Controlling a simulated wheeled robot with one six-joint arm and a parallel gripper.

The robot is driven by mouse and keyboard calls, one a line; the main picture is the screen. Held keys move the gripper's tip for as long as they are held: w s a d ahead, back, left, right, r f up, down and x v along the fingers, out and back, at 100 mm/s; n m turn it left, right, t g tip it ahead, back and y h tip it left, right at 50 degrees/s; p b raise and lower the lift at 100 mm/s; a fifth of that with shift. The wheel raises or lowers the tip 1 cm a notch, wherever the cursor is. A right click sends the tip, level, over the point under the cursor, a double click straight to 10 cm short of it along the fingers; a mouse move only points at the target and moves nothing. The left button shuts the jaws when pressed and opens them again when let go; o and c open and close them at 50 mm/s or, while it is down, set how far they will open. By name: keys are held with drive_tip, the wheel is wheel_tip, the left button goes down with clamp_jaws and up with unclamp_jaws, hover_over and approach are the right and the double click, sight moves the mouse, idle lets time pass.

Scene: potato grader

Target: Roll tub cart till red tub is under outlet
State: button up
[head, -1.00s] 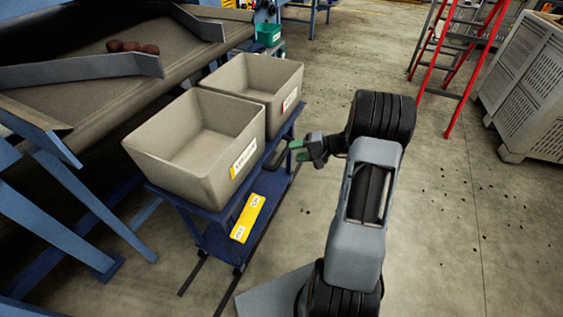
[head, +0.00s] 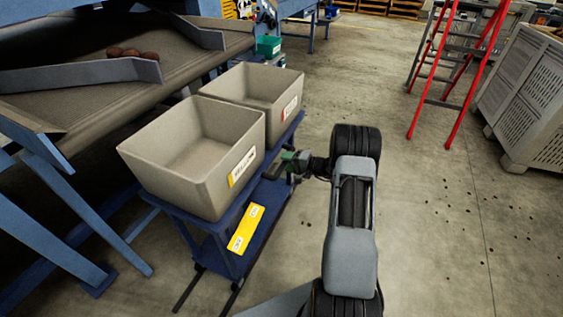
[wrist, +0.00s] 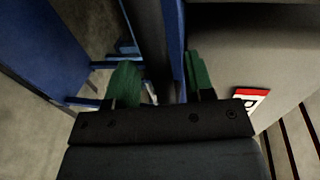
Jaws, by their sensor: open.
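The blue tub cart (head: 228,240) stands beside the grader and carries two grey-beige tubs. The near tub (head: 165,185) has a yellow-marked label. The far one, the red tub (head: 265,108), has a red-marked label (head: 289,107), which also shows in the wrist view (wrist: 251,98). My gripper (head: 284,164) is at the cart's right side, beside the tubs. In the wrist view its green fingertips (wrist: 162,82) are apart, with a dark bar (wrist: 153,40) between them. I cannot tell whether they touch it. The outlet is not clearly identifiable.
The grader's chute (head: 80,80) with a few potatoes (head: 132,53) lies left of the cart, on blue legs. Dark floor rails run under the cart. A green bin (head: 269,45) is behind.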

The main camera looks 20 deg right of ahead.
drive_tip(key=shift+x, duration=1.55)
clamp_jaws()
